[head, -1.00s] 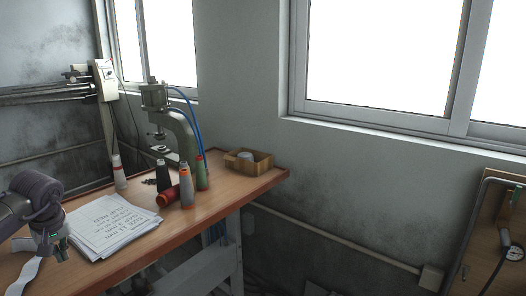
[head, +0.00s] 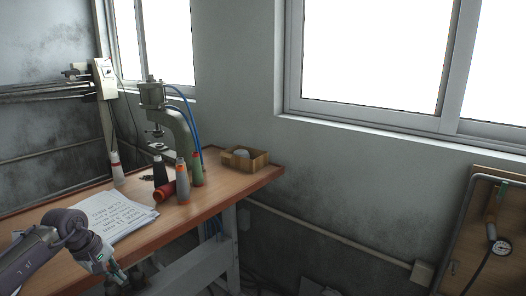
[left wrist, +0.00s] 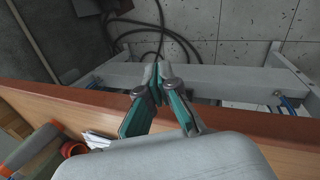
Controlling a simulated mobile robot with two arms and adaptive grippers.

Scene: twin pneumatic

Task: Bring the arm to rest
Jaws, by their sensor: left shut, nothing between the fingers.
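My left gripper (head: 118,277) is at the lower left of the head view, beside the front edge of the wooden table (head: 226,188). Its fingers are shut with nothing between them. In the left wrist view the closed fingertips (left wrist: 158,68) point down past the table edge (left wrist: 250,122), over the floor. My right gripper is in neither view.
On the table are a stack of papers (head: 118,217), several thread cones (head: 182,180), a green press (head: 180,125) with blue hoses, and a cardboard box (head: 245,158). A wooden board with a gauge (head: 500,247) is at the right. Dark hoses (left wrist: 185,38) lie on the floor.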

